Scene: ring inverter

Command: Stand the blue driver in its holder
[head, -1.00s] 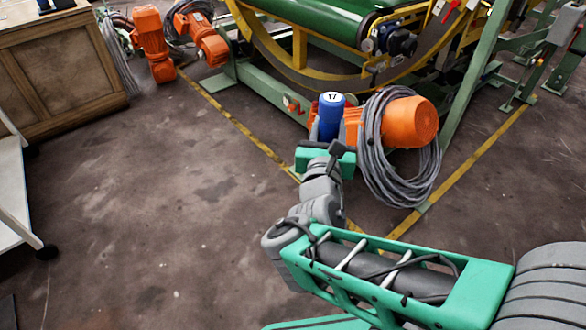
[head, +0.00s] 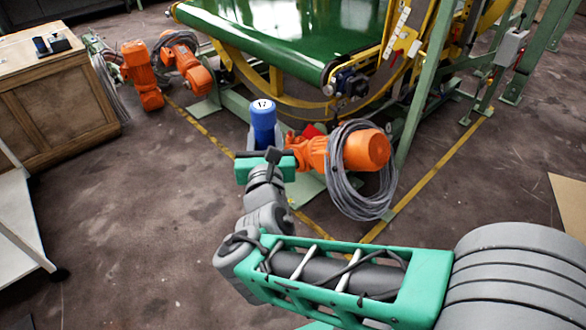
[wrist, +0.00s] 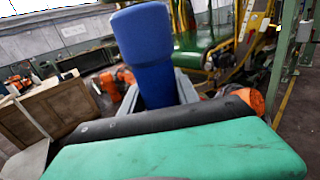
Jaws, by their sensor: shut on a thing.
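The blue driver (head: 263,122) is upright in my gripper (head: 262,146), with its white cap marked 17 on top. In the wrist view the blue handle (wrist: 146,45) rises between the grey fingers (wrist: 184,88), which are shut on it. Its lower end is hidden behind the green gripper body. Small dark items (head: 52,43) lie on top of the wooden cabinet at the far left. They are too small to tell whether one is the holder. My gripper is well to the right of the cabinet and apart from it.
The wooden cabinet (head: 60,110) stands at the left, with a pale cart (head: 20,225) in front. Orange motors (head: 365,149) with coiled grey cable and a green conveyor (head: 280,30) stand behind my gripper. The floor between cabinet and arm is clear.

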